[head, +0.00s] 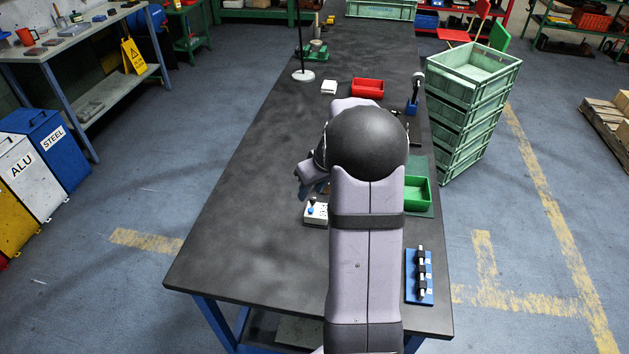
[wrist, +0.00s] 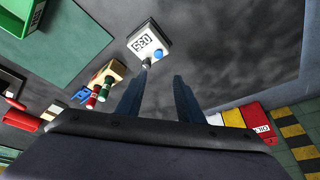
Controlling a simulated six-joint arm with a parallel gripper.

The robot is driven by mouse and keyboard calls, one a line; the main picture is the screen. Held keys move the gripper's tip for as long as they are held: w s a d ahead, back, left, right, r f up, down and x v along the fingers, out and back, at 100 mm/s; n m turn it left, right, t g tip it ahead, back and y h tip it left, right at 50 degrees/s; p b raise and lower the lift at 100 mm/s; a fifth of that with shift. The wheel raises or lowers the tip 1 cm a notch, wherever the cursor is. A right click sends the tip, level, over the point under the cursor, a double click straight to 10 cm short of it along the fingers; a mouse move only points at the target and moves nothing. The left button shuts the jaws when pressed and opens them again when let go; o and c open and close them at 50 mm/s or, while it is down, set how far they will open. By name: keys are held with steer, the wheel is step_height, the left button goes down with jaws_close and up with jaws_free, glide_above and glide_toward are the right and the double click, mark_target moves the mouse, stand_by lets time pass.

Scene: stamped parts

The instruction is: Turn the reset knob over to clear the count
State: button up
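The counter (wrist: 149,43) is a small white box with black digits, seen turned over in the wrist view, perhaps reading 035. A dark grey knob (wrist: 146,63) and a blue round button or knob (wrist: 158,55) sit along its near edge; I cannot tell surely which is the reset knob. In the head view the counter (head: 315,214) stands on the dark bench, left of my arm. My gripper (wrist: 158,80) is open and empty, its two fingers apart, pointing toward the counter and not visibly touching it. In the head view my wrist hides most of the gripper.
A wooden block (wrist: 110,77) with red- and green-topped pieces is left of the counter in the wrist view. A green tray (head: 417,194) and a blue rack (head: 419,277) lie right of my arm. A red bin (head: 367,88) stands further back. The bench's left side is clear.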

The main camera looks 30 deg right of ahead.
mark_target(313, 198)
steer(key=shift+w+d+f+p, duration=0.35)
steer(key=shift+w+d+f, duration=0.1)
steer(key=shift+f, duration=0.6)
steer(key=shift+w+d+f+p, duration=0.4)
steer(key=shift+w+d+f, duration=0.1)
steer(key=shift+f, duration=0.6)
steer(key=shift+w+d+f+p, duration=0.35)
steer(key=shift+w+d+f, duration=0.1)
steer(key=shift+f, duration=0.6)
jaws_close()
